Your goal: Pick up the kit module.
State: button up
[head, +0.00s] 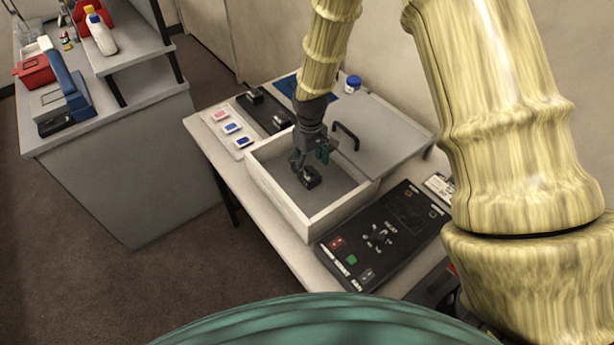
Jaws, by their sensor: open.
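A small dark block (312,179), which looks like the kit module, sits on the grey floor of an open white-walled box (277,200) on the table. My gripper (308,166) points down into the box from above. Its fingers are apart, just above or beside the block. Whether they touch it is too small to tell. Part of the block is hidden behind the fingers.
A grey lid with a black handle (345,136) lies behind the box. A black control panel (382,233) is at front right. A dark strip with small dark parts (256,97) and coloured tiles (231,128) lie left. A blue-capped jar (352,84) stands behind.

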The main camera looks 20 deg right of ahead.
aim_at(310, 170)
jog(key=shift+w+a+f, duration=0.1)
jog(key=shift+f, duration=0.15)
jog(key=shift+s+f+p, duration=0.2)
jog(key=shift+f+p, duration=0.05)
jog(key=shift+p, duration=0.25)
jog(key=shift+s+f+p, duration=0.4)
jog(key=shift+s+p, duration=0.1)
jog(key=shift+s, duration=0.2)
jog(key=shift+w+f+p, duration=0.15)
jog(key=shift+w+f, duration=0.1)
jog(key=shift+f, duration=0.5)
jog(key=shift+w+f+p, duration=0.15)
jog(key=shift+w+f, duration=0.05)
jog(key=shift+f, duration=0.5)
jog(key=shift+s+r, duration=0.15)
jog(key=shift+s, duration=0.1)
jog(key=shift+w, duration=0.15)
jog(key=c, duration=1.2)
